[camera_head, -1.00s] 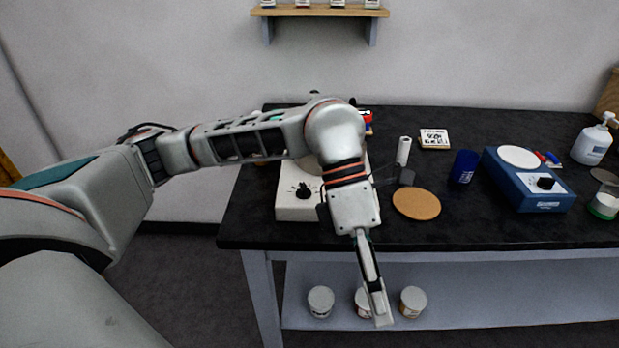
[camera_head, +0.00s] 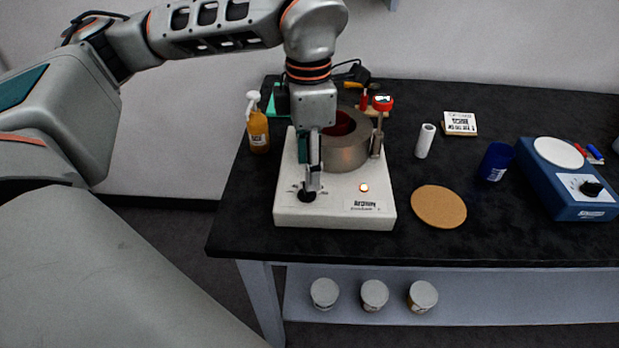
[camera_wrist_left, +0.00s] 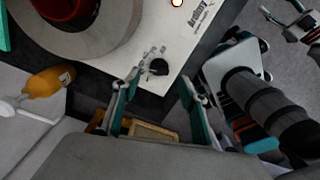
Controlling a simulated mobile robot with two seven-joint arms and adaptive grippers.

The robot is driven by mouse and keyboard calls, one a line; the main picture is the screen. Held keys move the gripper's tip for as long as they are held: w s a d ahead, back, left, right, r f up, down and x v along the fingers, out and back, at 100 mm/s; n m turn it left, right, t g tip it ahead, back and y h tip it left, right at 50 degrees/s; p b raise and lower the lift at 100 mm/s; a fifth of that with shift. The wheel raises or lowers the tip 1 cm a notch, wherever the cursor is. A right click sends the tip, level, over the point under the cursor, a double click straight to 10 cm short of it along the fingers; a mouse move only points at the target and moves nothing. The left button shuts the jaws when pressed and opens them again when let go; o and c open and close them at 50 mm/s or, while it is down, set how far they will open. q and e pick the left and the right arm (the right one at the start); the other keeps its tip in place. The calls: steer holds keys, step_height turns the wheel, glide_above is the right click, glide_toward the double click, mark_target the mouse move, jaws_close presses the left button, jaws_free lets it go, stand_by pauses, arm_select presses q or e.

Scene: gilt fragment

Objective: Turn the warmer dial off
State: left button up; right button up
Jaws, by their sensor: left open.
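The warmer (camera_head: 335,211) is a white box on the black bench with a metal ring-shaped vessel (camera_head: 345,150), reddish inside, on top. Its black dial (camera_head: 306,194) is at the front left, and a small orange lamp (camera_head: 364,187) glows on the front right. My left gripper (camera_head: 312,184) points down at the dial, partly covering it in the head view. In the left wrist view the dial (camera_wrist_left: 158,67) shows just beyond and between the open fingers (camera_wrist_left: 160,92); contact cannot be told. Part of what looks like my right gripper (camera_wrist_left: 297,27) shows at the upper right there.
An amber pump bottle (camera_head: 258,131) stands left of the warmer. A cork mat (camera_head: 438,206), white roll (camera_head: 425,141), blue cup (camera_head: 495,161) and blue device (camera_head: 565,190) are to the right.

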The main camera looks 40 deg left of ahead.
arm_select(q)
step_height(320, 180, down, 5)
steer(key=shift+w+r, duration=0.1)
stand_by(0.3)
steer(key=c, duration=1.1)
